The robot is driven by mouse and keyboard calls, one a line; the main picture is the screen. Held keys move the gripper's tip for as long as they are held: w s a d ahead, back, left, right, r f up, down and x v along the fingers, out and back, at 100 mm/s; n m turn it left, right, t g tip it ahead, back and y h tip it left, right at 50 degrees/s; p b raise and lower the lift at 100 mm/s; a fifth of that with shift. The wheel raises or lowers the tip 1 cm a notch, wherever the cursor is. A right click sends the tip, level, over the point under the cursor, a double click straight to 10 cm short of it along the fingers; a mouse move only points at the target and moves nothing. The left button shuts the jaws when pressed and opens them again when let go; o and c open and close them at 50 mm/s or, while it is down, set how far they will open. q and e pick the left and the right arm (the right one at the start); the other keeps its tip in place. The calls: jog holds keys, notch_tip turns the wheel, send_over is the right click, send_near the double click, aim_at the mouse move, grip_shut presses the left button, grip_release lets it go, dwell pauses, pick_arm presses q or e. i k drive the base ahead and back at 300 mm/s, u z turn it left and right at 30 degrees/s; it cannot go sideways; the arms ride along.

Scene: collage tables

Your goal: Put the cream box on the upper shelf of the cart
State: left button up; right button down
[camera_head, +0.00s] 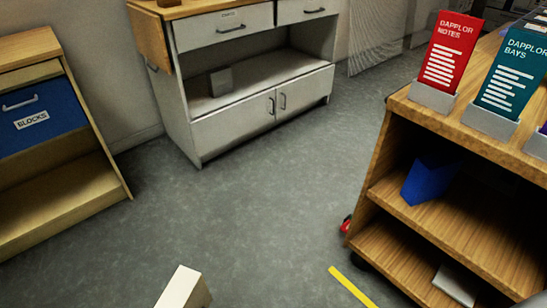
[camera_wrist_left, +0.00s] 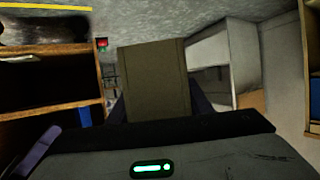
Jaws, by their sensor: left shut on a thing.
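The cream box (camera_head: 180,288) shows at the bottom edge of the head view, above the floor and partly cut off. In the left wrist view the box (camera_wrist_left: 155,70) looks dark olive in shadow. My left gripper (camera_wrist_left: 157,100) is shut on it, with a finger on each side. The wooden cart (camera_head: 367,205) stands at the right of the head view, apart from the box. Its upper shelf (camera_head: 450,220) holds a blue item (camera_head: 430,179) near the left end, with bare wood in front and to the right. My right gripper is not in view.
A pale item (camera_head: 456,285) lies on the lower shelf. A grey cabinet (camera_head: 235,110) stands at the back, a wooden unit (camera_head: 60,190) at left. Open floor (camera_head: 250,200) lies between.

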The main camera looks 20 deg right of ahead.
aim_at(498, 242)
jog(key=u, duration=0.6)
jog(key=k, duration=0.1)
jog(key=z, duration=2.95)
